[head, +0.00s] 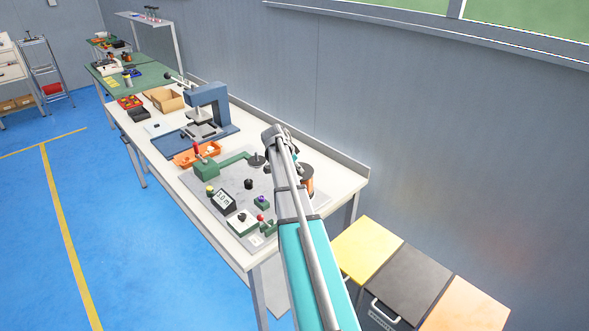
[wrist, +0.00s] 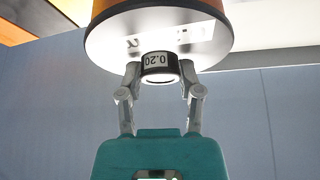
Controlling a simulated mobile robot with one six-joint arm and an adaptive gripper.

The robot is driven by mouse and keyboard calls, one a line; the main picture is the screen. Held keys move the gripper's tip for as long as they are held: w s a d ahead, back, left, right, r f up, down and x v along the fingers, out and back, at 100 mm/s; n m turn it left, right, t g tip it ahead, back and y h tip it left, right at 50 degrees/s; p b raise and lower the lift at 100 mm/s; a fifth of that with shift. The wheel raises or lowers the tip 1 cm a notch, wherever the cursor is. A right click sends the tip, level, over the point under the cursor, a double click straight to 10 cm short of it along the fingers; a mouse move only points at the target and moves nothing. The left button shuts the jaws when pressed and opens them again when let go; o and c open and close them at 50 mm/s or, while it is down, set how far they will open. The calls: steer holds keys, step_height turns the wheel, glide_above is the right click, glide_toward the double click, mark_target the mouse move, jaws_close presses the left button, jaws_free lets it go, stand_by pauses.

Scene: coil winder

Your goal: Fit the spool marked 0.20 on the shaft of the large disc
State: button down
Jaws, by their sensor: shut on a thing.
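The spool marked 0.20 (wrist: 158,62) has an orange-copper winding and a wide pale flange. Its dark, labelled hub sits between the fingertips of my gripper (wrist: 160,72) in the wrist view. My gripper is shut on this hub. In the head view the spool's copper side (head: 309,185) shows just right of my arm, near the right end of the bench; my arm hides part of it. A dark disc with a short upright post (head: 257,160) stands on the grey plate, left of my arm. It appears to be the large disc. The spool is apart from it.
The grey plate (head: 232,178) also bears a green mechanism (head: 207,168), a display box (head: 223,201), a black knob and a small purple part (head: 262,202). An orange tray (head: 196,154) and blue press (head: 208,105) stand farther left. The wall runs behind the bench.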

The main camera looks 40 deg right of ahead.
steer(key=shift+f+b, duration=0.8)
steer(key=shift+c, duration=0.9)
jaws_free()
steer(key=shift+r, duration=0.1)
